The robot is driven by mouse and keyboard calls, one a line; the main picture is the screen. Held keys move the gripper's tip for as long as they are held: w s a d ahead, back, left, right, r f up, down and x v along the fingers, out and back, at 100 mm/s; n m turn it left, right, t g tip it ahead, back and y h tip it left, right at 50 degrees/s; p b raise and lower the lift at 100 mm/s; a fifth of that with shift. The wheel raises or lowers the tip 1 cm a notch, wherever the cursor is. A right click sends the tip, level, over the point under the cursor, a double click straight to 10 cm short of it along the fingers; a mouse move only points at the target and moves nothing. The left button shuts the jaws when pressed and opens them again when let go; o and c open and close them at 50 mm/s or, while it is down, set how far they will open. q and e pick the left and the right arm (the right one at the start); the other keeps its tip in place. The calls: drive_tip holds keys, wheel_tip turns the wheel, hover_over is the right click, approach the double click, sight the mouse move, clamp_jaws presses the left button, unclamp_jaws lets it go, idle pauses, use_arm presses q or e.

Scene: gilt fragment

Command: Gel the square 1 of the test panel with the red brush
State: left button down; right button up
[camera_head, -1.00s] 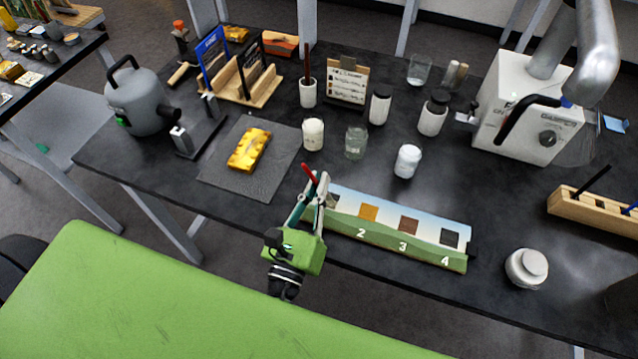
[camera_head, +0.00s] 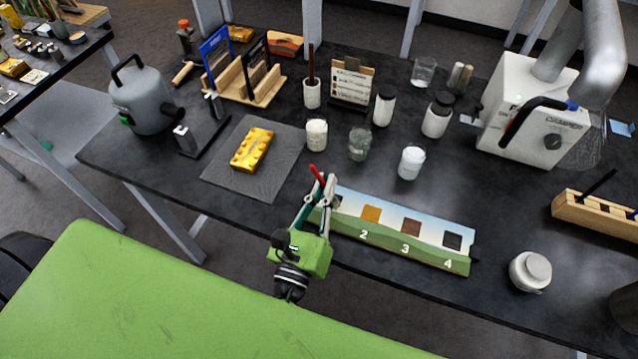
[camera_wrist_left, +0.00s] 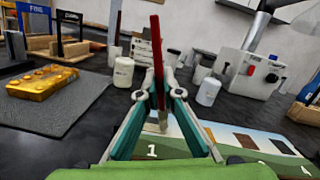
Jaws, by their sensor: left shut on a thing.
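The test panel (camera_head: 385,253) lies near the front edge of the dark table, with numbered squares. Squares 2 (camera_head: 371,214), 3 (camera_head: 411,227) and 4 (camera_head: 452,241) show orange, brown and black. Square 1 is mostly hidden behind my left gripper in the head view; its number shows in the left wrist view (camera_wrist_left: 152,151). My left gripper (camera_head: 325,185) is shut on the red brush (camera_head: 316,172), at the panel's left end. In the left wrist view the brush (camera_wrist_left: 157,60) stands nearly upright, its pale tip low over square 1. I cannot tell whether it touches.
A gold piece (camera_head: 251,149) lies on a grey mat (camera_head: 222,181) to the left. White jars (camera_head: 411,163) and a glass (camera_head: 359,144) stand behind the panel. A lidded white pot (camera_head: 530,271) is right of it. A white machine (camera_head: 524,120) stands at the back right.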

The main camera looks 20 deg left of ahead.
use_arm(q)
drive_tip(key=shift+a+f, duration=0.1)
drive_tip(key=shift+a, duration=1.2)
drive_tip(key=shift+d, duration=1.3)
drive_tip(key=shift+a+b, duration=0.3)
drive_tip(key=shift+a, duration=1)
drive_tip(key=shift+d, duration=1.3)
drive_tip(key=shift+a, duration=0.15)
drive_tip(key=shift+a, duration=1.2)
